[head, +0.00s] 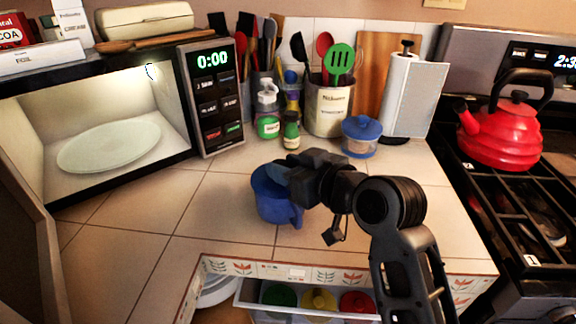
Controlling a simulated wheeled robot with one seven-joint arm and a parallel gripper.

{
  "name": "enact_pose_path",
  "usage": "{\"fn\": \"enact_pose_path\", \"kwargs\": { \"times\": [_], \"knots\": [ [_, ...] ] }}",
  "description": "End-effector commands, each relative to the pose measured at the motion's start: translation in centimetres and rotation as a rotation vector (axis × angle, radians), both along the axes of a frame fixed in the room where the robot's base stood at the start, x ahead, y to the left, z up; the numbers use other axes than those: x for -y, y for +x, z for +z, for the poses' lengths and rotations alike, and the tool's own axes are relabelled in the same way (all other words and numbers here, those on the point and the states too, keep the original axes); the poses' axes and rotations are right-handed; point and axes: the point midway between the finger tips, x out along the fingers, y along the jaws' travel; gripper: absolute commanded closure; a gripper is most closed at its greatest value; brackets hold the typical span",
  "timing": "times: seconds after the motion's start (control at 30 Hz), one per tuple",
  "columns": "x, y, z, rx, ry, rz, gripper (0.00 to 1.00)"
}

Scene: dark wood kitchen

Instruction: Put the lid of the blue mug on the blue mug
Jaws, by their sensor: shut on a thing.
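The blue mug (277,207) shows at the middle of the head view, over the tiled counter. My gripper (277,174) is at its upper right side and is shut on it. The gripper covers part of the mug's rim, and I cannot tell whether the mug rests on the tiles or hangs just above them. A blue lid with a knob (361,126) sits on a low clear container (358,146) farther back and right. No other blue lid can be made out.
An open drawer (240,290) below the counter edge holds green, yellow and red round things. An open microwave (195,100) with a plate (110,145) stands left. A utensil crock (327,108), paper towels (412,95) and a red kettle (500,132) stand behind and right. Tiles left of the mug are clear.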

Motion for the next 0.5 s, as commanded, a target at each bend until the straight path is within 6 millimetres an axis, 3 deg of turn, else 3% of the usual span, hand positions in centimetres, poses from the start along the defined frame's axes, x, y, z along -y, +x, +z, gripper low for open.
{"fn": "enact_pose_path", "kwargs": {
  "times": [0.37,0.4,0.5],
  "knots": [
    [0.04,0.03,-0.52,0.002,0.000,-0.001,0.92],
    [0.04,0.03,-0.48,0.002,0.000,-0.001,0.60],
    [0.04,0.03,-0.44,0.002,0.000,-0.001,0.51]
  ]
}}
